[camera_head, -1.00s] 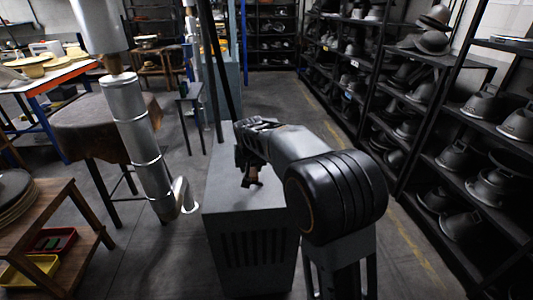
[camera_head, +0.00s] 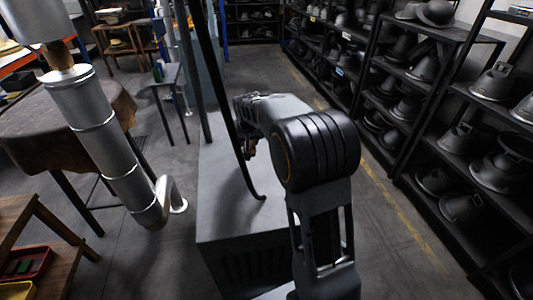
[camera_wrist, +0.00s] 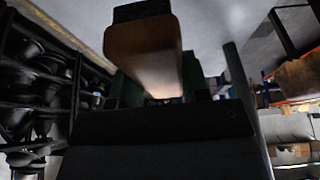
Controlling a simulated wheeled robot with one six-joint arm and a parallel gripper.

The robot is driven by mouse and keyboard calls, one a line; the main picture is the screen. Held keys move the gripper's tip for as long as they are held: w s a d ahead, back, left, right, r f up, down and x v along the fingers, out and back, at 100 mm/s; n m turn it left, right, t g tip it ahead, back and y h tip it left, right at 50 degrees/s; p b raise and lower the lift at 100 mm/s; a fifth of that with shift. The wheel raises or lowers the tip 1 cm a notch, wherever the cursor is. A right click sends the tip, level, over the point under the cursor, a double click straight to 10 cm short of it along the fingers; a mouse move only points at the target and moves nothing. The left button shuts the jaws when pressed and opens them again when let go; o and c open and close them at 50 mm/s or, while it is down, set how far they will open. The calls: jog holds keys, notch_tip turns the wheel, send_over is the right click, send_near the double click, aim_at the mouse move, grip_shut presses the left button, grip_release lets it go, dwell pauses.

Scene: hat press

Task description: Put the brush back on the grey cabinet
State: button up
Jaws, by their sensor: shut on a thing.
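The grey cabinet (camera_head: 222,215) stands in the middle of the head view, with a bare flat top in its near part. My gripper (camera_head: 246,145) is over the far part of the cabinet top, partly covered by a thin dark pole and my arm. The brush shows as a small brown piece (camera_head: 251,149) at the gripper in the head view. In the wrist view the brush (camera_wrist: 143,45) is a brown wooden block with a dark end, held between the jaws (camera_wrist: 158,88). Whether the brush touches the cabinet top is hidden.
A thin dark bent pole (camera_head: 224,90) crosses in front of the cabinet top. A silver pipe (camera_head: 105,135) and a leather-covered stand (camera_head: 50,130) are at left. A wooden table (camera_head: 30,220) is at lower left. Black racks of hat forms (camera_head: 455,110) line the right, with clear floor between.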

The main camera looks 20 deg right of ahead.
send_over(267, 158)
jog(key=s+a, duration=0.2)
jog(key=f, duration=0.5)
jog(key=shift+w+d+f, duration=0.25)
jog(key=shift+f, duration=0.1)
jog(key=shift+w+d+f, duration=0.1)
jog(key=shift+d+f, duration=0.45)
jog(key=shift+f, duration=0.15)
jog(key=shift+d+f, duration=0.15)
jog(key=shift+f, duration=1.55)
jog(key=shift+f, duration=0.2)
jog(key=o, duration=0.8)
jog(key=shift+o, duration=0.2)
jog(key=shift+r, duration=0.1)
